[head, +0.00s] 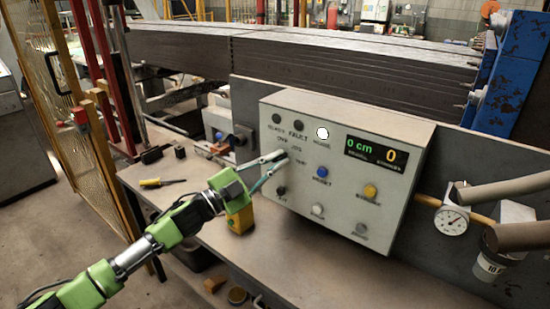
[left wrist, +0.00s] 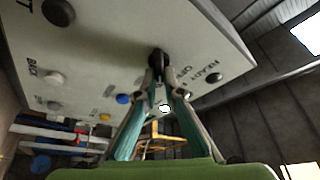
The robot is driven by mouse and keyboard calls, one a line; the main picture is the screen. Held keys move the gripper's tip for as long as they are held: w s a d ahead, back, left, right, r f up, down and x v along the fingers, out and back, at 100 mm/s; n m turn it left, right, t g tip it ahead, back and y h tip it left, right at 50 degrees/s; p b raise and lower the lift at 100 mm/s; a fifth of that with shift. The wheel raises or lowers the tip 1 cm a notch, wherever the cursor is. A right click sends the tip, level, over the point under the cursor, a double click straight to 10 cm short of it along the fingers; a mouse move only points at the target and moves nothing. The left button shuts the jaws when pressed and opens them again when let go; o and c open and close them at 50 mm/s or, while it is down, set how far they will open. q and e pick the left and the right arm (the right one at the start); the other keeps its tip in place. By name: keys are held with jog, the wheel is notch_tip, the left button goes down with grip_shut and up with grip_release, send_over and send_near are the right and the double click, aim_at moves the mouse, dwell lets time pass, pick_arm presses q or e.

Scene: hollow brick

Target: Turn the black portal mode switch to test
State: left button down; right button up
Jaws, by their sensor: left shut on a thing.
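The light-grey control box (head: 345,115) stands on the bench with its sloped face towards me. My left gripper (head: 281,156) reaches its upper left part, below the READY and FAULT lamps. Its two teal-and-grey fingers meet on the black mode switch (left wrist: 157,58), which shows between the fingertips in the left wrist view. The left gripper (left wrist: 158,76) is shut on this knob. In the head view the fingertips hide most of the knob. Printed words sit around it, but which one it points to cannot be told. My right gripper is not in view.
The box face also carries a blue button (head: 321,172), a yellow button (head: 370,191), a lit white lamp (head: 322,133) and a green-and-yellow display (head: 376,153). A yellow object (head: 240,218) stands below my left gripper. A dial gauge (head: 452,219) is at the right.

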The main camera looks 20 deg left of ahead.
pick_arm(q)
jog(key=m+g+p, duration=0.1)
jog(key=m+p, duration=0.1)
jog(key=m, duration=0.2)
jog(key=shift+g, duration=0.4)
jog(key=m+g+p, duration=0.1)
jog(key=m+p, duration=0.1)
jog(key=m, duration=0.1)
jog(key=shift+f+m+p, duration=0.15)
jog(key=shift+m+p, duration=0.15)
jog(key=shift+m, duration=0.1)
jog(key=shift+f+m+g+p, duration=0.1)
jog(key=shift+m+g+p, duration=0.2)
jog(key=shift+m+p, duration=0.1)
jog(key=shift+f+y, duration=0.1)
jog(key=shift+y, duration=0.2)
jog(key=c, duration=2.2)
grip_release()
jog(key=shift+o, duration=0.2)
jog(key=shift+s, duration=0.1)
jog(key=v, duration=1.2)
